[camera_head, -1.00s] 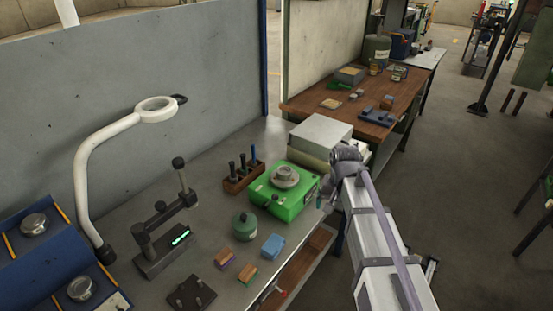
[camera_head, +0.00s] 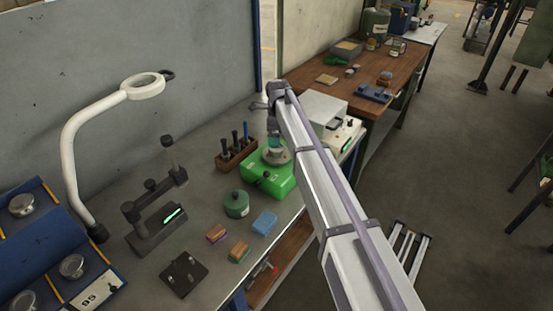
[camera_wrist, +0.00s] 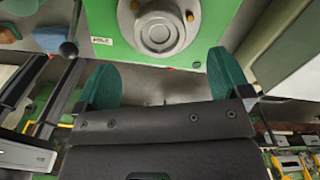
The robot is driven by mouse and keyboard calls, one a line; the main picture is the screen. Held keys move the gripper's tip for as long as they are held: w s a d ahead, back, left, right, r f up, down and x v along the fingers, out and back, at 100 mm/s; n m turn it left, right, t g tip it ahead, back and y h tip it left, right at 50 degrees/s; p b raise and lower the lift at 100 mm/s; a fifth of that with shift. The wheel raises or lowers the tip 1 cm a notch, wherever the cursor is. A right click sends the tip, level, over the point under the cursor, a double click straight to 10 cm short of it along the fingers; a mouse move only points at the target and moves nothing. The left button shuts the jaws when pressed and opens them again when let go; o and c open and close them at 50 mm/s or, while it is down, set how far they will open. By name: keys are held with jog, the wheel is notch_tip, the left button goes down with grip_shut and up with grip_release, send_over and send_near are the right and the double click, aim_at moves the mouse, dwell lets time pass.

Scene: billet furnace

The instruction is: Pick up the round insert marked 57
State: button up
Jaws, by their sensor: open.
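Round silver inserts sit in the blue trays at the left of the head view: one upper insert (camera_head: 22,204), one lower insert (camera_head: 72,266), and one at the bottom edge (camera_head: 22,301). A white label (camera_head: 88,291) beside the lower one bears digits I cannot read surely; no 57 is legible. A green device (camera_head: 268,181) carries a round metal piece, which also shows in the wrist view (camera_wrist: 158,28). My gripper (camera_wrist: 160,65) is open and empty, its teal fingers apart below that piece in the picture. In the head view the gripper is mostly hidden by my arm.
On the grey bench stand a white ring lamp (camera_head: 70,150), a dark lever stand (camera_head: 152,215), a green round tin (camera_head: 236,203), a blue block (camera_head: 264,222) and a tool rack (camera_head: 237,153). A brown table (camera_head: 340,90) is behind. A grey box (camera_head: 325,106) stands beside my arm.

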jog(key=f+b, duration=0.2)
jog(key=f, duration=0.1)
jog(key=f+b, duration=0.3)
jog(key=shift+w+a+f, duration=0.1)
jog(key=shift+a+f, duration=0.05)
jog(key=shift+a, duration=0.05)
jog(key=shift+r, duration=0.25)
jog(key=shift+c, duration=0.3)
jog(key=c, duration=1.4)
